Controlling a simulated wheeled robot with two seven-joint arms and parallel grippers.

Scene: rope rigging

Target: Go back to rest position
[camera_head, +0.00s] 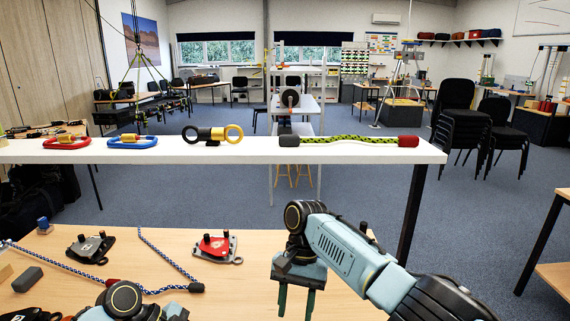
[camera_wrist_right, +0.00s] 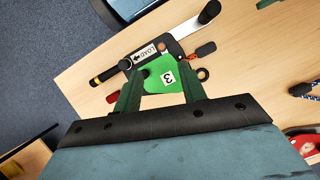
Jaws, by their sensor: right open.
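My right gripper (camera_head: 297,298) hangs over the near wooden table in the head view, pointing down. In the right wrist view its two green fingers (camera_wrist_right: 160,92) are apart, with nothing gripped between them. Beyond the fingertips lies a device with a green plate marked 3 (camera_wrist_right: 164,76), a LOAD label and a dark crank handle (camera_wrist_right: 197,25). My right arm seems to hide this device in the head view. Part of my left arm (camera_head: 124,300) shows at the bottom left of the head view; its fingers are not visible.
A white shelf (camera_head: 230,151) crosses ahead, bearing a red carabiner (camera_head: 67,142), a blue carabiner (camera_head: 132,142), a black-yellow ringed piece (camera_head: 212,134) and a green rope (camera_head: 345,139). The table holds a grey device (camera_head: 91,247), a red device (camera_head: 215,246) and blue-white rope (camera_head: 165,256).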

